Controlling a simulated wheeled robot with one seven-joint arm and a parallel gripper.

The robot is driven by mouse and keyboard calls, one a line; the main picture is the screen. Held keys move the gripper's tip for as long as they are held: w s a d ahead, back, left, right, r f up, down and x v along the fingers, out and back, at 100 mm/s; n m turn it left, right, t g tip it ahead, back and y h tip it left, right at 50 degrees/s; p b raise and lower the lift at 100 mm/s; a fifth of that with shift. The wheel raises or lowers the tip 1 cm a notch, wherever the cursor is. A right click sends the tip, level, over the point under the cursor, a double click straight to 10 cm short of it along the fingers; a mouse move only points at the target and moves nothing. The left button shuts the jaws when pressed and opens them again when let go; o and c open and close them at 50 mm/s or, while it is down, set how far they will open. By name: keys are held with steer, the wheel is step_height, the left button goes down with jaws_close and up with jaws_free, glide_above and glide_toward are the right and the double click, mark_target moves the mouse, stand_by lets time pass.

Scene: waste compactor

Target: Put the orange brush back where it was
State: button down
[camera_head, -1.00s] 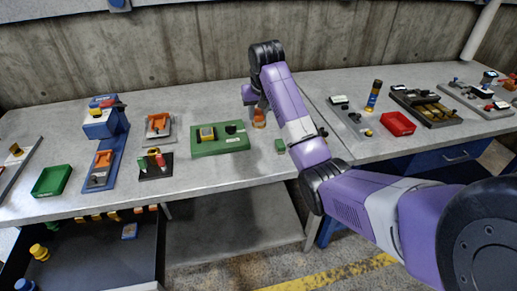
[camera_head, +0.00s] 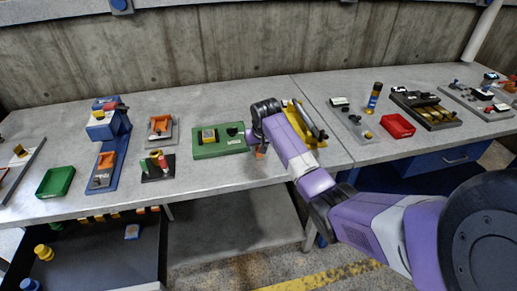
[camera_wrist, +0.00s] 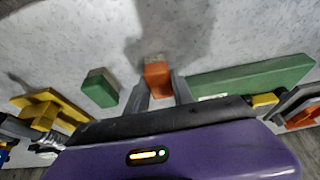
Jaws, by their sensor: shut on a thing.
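The orange brush (camera_head: 260,152) is in my gripper over the middle of the grey workbench; only a small orange end shows below the arm in the head view. In the wrist view the orange brush (camera_wrist: 157,76) sits between the two fingers. My gripper (camera_wrist: 160,90) is shut on it, and the bench surface is beyond. A green block (camera_wrist: 100,88) lies apart from the brush, left of the fingers in the wrist view. I cannot tell whether the brush touches the bench.
A green fixture (camera_head: 208,150) stands just left of my gripper. A yellow stand (camera_head: 313,139) is close on the right, partly behind my arm. A black rack (camera_head: 150,176), green tray (camera_head: 56,181) and red tray (camera_head: 397,125) stand farther off. Bare bench lies in front.

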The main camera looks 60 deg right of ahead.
steer(key=shift+f, duration=0.2)
steer(key=c, duration=1.1)
jaws_free()
